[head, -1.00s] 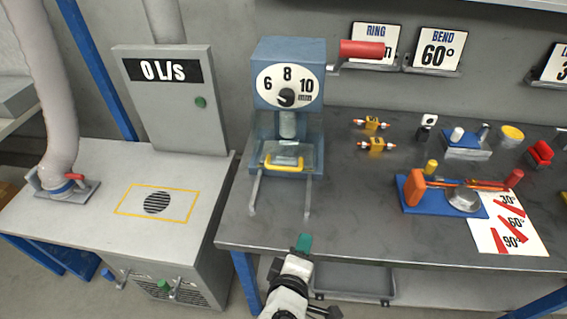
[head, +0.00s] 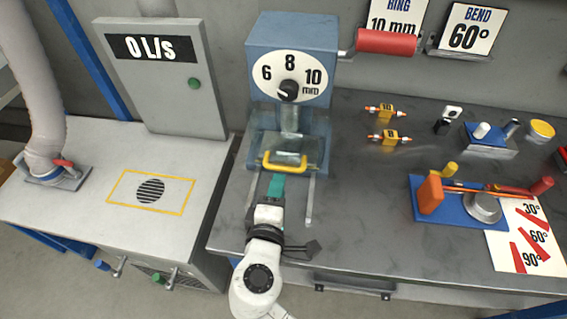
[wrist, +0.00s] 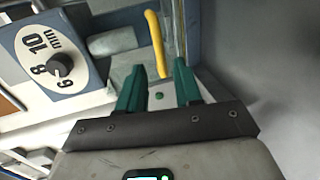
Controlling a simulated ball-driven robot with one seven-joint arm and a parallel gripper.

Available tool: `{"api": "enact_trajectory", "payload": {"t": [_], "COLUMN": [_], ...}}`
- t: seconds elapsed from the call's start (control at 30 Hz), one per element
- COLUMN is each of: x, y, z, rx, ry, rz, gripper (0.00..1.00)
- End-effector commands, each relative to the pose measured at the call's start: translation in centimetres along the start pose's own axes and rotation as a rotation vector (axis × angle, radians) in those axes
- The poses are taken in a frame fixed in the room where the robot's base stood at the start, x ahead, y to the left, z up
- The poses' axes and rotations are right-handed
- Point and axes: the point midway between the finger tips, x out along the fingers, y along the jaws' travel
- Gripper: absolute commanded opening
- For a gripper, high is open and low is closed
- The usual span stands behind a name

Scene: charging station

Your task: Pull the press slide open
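The blue press (head: 291,50) stands at the back left of the dark bench, with a dial marked 6, 8, 10 mm. Its slide has a yellow handle (head: 297,167) at the front, between two grey rails that extend forward. My gripper (head: 277,180) is at the front of the slide, just below the handle in the head view. In the wrist view my gripper (wrist: 158,77) has its two green fingers apart, and the yellow handle (wrist: 156,40) runs into the gap between their tips. I cannot tell whether the fingers touch it. The slide sits back under the press head.
A red cylinder (head: 386,42) sticks out right of the press. Orange-tipped yellow parts (head: 389,137) and a blue bending jig (head: 440,215) lie to the right on the bench. A grey cabinet with a display (head: 165,75) stands at left.

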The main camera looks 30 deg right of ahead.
Motion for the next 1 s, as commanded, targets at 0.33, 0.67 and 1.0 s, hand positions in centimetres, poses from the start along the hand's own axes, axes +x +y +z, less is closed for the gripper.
{"api": "enact_trajectory", "payload": {"t": [0.33, 0.67, 1.0], "x": [6.0, 7.7, 7.6], "y": [0.2, 0.0, 0.0], "z": [0.0, 0.0, 0.0], "rx": [-0.001, 0.0, 0.0], "ry": [-0.001, -0.001, -0.001], "rz": [0.002, -0.001, -0.001], "gripper": [0.34, 0.34, 0.19]}}
